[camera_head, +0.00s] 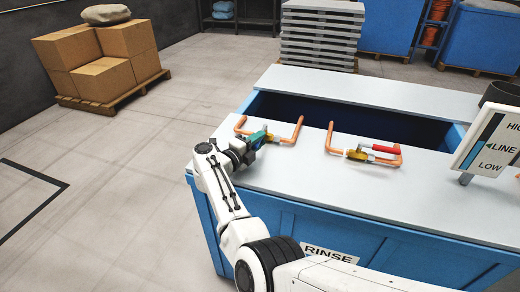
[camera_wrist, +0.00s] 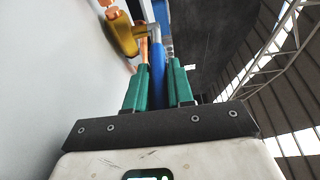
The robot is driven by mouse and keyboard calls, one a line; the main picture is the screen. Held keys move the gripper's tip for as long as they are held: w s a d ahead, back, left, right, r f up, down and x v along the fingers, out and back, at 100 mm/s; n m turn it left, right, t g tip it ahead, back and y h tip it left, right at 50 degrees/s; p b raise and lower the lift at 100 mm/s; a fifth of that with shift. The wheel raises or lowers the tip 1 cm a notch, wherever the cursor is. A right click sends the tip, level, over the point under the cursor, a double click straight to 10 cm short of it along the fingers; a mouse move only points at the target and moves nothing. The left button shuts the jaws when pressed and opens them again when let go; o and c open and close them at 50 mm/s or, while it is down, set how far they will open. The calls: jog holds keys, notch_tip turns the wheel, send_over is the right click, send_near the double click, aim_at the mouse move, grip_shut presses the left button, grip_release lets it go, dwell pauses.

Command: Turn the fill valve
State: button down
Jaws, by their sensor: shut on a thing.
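My gripper (camera_head: 258,137) is at the left valve on the tank's top. In the wrist view my green fingers (camera_wrist: 159,66) are shut on a blue lever handle (camera_wrist: 157,46), which lies between them. The handle joins a brass valve body (camera_wrist: 121,34) on a copper pipe (camera_head: 297,129). In the head view my gripper hides most of this valve. A second valve (camera_head: 357,155) with a red handle (camera_head: 386,149) sits to the right on its own copper pipe, apart from my gripper. No label telling which is the fill valve is visible.
The blue tank (camera_head: 215,235) has a grey top, an open trough behind the valves and a RINSE label (camera_head: 330,254). A level sign (camera_head: 488,144) reading HIGH, LINE and LOW stands at the right. Boxes (camera_head: 97,60) on a pallet are far left. The left floor is clear.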

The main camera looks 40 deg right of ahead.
jog(key=shift+w+f+b, duration=0.1)
jog(key=shift+b, duration=0.25)
jog(key=c, duration=1.1)
grip_release()
jog(key=shift+o, duration=0.2)
jog(key=shift+a, duration=0.15)
jog(key=a, duration=0.7)
jog(key=s+a, duration=0.1)
jog(key=a, duration=0.2)
jog(key=shift+s+a, duration=0.1)
jog(key=shift+a, duration=0.15)
